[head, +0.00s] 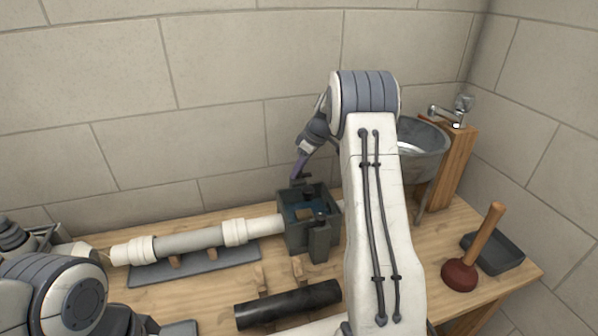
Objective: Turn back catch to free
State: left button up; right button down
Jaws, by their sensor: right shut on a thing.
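A dark grey-green box (293,238) with an open top sits in the pipe line on the bench. Teal-coloured water and a small brown piece show inside it. My right gripper (298,176) reaches down from above to the box's back rim, left of its middle. It is shut on a small dark part there, which I take to be the back catch. The fingers mostly hide it, so its angle cannot be told. A dark catch-like piece (320,217) stands at the front rim. My left arm shows at lower left, but its fingertips are not visible.
A white and grey pipe (190,241) runs left from the box over a grey mat (200,268). A black pipe (288,304) lies in front. A plunger (462,273), a dark tray (505,252) and a metal basin (423,146) are at right. My right forearm covers the middle bench.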

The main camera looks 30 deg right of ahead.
jog(key=shift+s+d, duration=0.1)
dwell(0.4)
jog(key=c, duration=0.5)
grip_release()
jog(key=v, duration=1)
jog(key=shift+r+b, duration=0.2)
jog(key=shift+b, duration=0.1)
